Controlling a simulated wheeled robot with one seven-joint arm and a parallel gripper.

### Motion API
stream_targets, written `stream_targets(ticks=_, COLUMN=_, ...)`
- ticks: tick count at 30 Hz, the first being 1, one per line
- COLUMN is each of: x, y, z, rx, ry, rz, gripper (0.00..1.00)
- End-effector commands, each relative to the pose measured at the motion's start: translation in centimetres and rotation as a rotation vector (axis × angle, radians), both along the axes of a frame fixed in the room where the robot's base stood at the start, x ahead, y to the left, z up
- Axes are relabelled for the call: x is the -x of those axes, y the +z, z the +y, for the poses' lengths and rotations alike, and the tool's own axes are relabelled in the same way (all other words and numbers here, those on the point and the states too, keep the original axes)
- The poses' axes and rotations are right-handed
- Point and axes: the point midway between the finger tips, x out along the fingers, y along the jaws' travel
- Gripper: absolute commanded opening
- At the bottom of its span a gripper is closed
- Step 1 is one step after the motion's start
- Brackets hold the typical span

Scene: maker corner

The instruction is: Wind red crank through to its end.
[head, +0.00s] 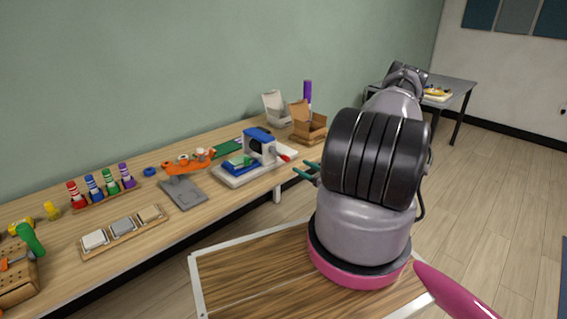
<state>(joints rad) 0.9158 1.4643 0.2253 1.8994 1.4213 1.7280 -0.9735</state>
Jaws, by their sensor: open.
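The red crank handle (285,158) sticks out on the right side of a blue-and-white machine (258,142) on the wooden bench. The machine stands on a pale base plate (232,179) with a small green and blue part at its left. My gripper (306,172) shows as two teal fingers, apart and with nothing seen between them. It is just right of and slightly below the crank in the picture. I cannot tell whether it touches the handle. My arm hides the rest of the gripper.
On the bench (150,244) are a grey plate (183,193), an orange tape holder (187,162), a marker rack (104,194), a tray of blocks (125,231) and an open cardboard box (308,123). A grey table (461,92) stands at the back right.

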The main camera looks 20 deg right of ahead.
Motion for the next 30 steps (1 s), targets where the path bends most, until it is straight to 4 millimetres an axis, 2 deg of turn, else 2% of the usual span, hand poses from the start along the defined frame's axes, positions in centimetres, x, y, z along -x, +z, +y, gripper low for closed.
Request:
stream_targets(ticks=5, x=-1.4, y=-0.2, z=0.5, rx=-0.002, ry=-0.006, rz=0.0, gripper=0.62)
stream_targets(ticks=18, x=-8.7, y=-0.2, z=3.1, rx=-0.001, ry=-0.004, rz=-0.001, gripper=0.62)
stream_targets(ticks=24, x=-10.0, y=-0.2, z=3.5, rx=-0.003, ry=-0.006, rz=0.001, gripper=0.62)
stream_targets(ticks=30, x=-10.1, y=-0.2, z=3.5, rx=-0.003, ry=-0.006, rz=0.001, gripper=0.62)
